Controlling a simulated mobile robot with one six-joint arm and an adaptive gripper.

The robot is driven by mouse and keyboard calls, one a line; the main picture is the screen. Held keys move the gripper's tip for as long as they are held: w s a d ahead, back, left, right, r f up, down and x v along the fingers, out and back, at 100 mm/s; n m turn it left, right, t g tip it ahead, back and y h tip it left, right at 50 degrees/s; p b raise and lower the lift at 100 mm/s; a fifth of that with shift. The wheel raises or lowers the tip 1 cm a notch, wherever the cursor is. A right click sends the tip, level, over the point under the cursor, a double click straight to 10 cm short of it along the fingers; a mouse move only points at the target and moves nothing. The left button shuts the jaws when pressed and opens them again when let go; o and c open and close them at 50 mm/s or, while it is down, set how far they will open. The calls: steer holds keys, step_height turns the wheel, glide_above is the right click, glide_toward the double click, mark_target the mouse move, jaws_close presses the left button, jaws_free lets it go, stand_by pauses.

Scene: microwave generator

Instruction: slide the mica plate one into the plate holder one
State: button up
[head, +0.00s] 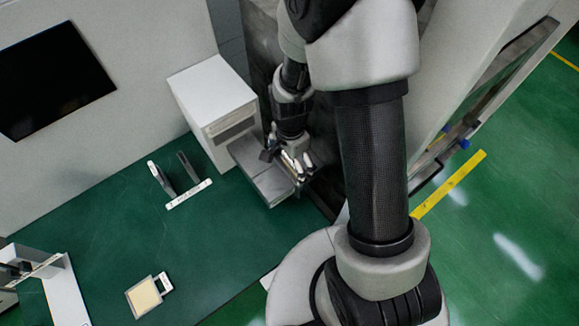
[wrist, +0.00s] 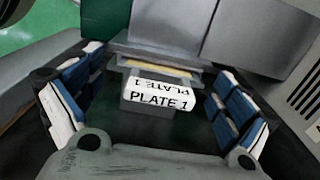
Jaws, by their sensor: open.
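Mica plate one shows in the wrist view as a white handle marked "PLATE 1" (wrist: 160,95), with a thin yellowish strip behind it. The strip lies at the slot of a grey metal holder (wrist: 150,46); how deep the plate sits is hidden. My gripper (wrist: 154,78) is open, with one blue-and-white finger on each side of the handle and gaps between. In the head view my gripper (head: 298,166) is at the right end of the grey metal block (head: 262,168); the plate cannot be made out there.
A second cream plate with a white handle (head: 145,296) lies on the green table (head: 95,235). A labelled rack with dark uprights (head: 188,193) stands behind it. A white box unit (head: 212,95) is beside the grey block. The table's middle is clear.

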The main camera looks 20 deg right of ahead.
steer(key=shift+c, duration=0.6)
steer(key=c, duration=1.9)
steer(key=shift+r, duration=0.15)
steer(key=shift+r+p, duration=2.2)
steer(key=shift+r, duration=0.7)
